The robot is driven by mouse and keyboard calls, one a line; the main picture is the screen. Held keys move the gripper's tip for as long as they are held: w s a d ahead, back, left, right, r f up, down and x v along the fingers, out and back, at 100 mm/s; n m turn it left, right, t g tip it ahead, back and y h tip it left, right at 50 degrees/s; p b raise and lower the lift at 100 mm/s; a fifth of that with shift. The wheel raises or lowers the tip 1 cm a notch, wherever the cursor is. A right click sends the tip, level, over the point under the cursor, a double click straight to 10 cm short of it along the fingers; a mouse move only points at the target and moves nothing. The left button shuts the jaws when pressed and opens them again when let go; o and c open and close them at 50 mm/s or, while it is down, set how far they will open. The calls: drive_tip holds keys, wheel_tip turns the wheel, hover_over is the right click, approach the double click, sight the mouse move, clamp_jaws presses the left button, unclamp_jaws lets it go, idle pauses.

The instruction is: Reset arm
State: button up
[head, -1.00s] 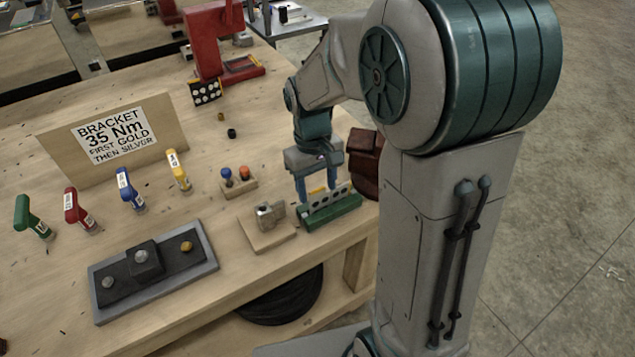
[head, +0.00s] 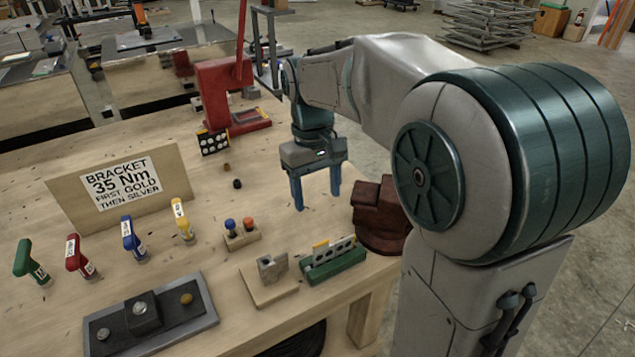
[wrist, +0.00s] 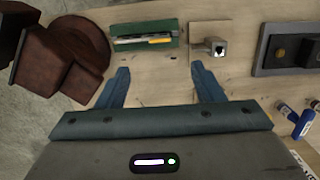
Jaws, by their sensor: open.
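My gripper (head: 316,190) is open and empty, its two blue fingers pointing down above the wooden workbench (head: 150,240). In the head view it hangs behind the green holder (head: 335,268) with its pale perforated plate, and left of the dark red vise (head: 380,215). In the wrist view the fingers (wrist: 157,85) are spread wide with bare bench between them. The green holder (wrist: 145,43) lies beyond the fingertips there, and the wooden block with a metal fixture (wrist: 217,50) is to its right.
A sign board (head: 120,190) stands behind green, red, blue and yellow drivers (head: 183,222). A bracket plate (head: 150,320) with silver and gold bolts lies at the front. A small wooden holder (head: 242,238) has blue and orange pieces. A red press (head: 222,95) stands at the back.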

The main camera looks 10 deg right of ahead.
drive_tip(key=shift+r, duration=0.85)
drive_tip(key=s+d+f+m+t, duration=0.1)
drive_tip(key=s+d+f+t, duration=0.1)
drive_tip(key=s, duration=0.5)
drive_tip(key=s+d+f+m+t, duration=0.2)
drive_tip(key=s+f, duration=0.2)
drive_tip(key=s, duration=0.3)
drive_tip(key=shift+s+f+m, duration=0.15)
drive_tip(key=shift+s+m, duration=0.15)
drive_tip(key=shift+s, duration=0.05)
